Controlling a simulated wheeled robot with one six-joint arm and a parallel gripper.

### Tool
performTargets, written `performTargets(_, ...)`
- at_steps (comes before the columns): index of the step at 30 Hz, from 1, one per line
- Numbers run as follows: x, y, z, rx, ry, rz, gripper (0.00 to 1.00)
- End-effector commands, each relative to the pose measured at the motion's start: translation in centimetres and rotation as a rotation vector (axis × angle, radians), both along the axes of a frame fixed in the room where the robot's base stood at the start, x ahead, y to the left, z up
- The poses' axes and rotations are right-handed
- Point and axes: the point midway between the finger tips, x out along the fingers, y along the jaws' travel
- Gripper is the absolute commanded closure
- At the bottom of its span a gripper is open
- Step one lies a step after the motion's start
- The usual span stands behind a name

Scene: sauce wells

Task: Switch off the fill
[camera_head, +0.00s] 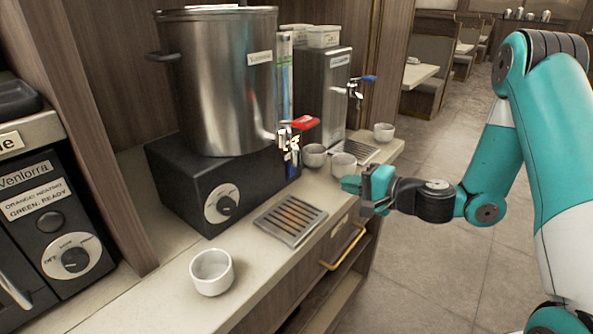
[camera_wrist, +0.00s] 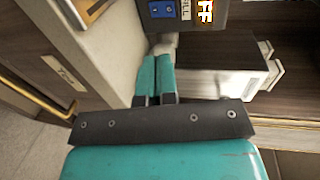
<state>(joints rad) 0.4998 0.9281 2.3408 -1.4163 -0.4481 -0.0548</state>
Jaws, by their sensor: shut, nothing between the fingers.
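My gripper (camera_head: 352,185) is shut and empty, over the counter's front edge near the white cups. In the wrist view its teal fingers (camera_wrist: 157,60) lie side by side and point up the picture toward a dark panel. That panel carries a blue switch (camera_wrist: 160,9), a FILL label (camera_wrist: 185,10) and a bright display (camera_wrist: 205,12) whose visible letters look like "FF"; the top is cut off. The fingertips are apart from the switch. In the head view the small panel (camera_head: 292,161) is partly seen beside the urn's red-handled tap (camera_head: 300,124); its lettering is too small to read.
A large steel urn (camera_head: 222,85) stands on a black base with a dial (camera_head: 222,204). A drip tray (camera_head: 290,218) and a white cup (camera_head: 211,271) are in front. Another cup (camera_head: 343,164) stands close to my gripper. A steel dispenser (camera_head: 322,95) with a blue-handled tap is behind.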

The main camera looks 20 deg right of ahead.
Motion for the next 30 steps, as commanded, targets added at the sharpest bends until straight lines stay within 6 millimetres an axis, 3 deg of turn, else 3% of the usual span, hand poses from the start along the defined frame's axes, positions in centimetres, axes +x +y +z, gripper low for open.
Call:
performTargets(14, 0.5, 0.1, -0.2, 0.005, 0.001, -0.009, 1.0)
performTargets(20, 2.9, 2.0, -0.6, 0.002, 0.0, -0.004, 1.0)
performTargets(30, 8.6, 6.1, -1.6, 0.004, -0.002, -0.006, 1.0)
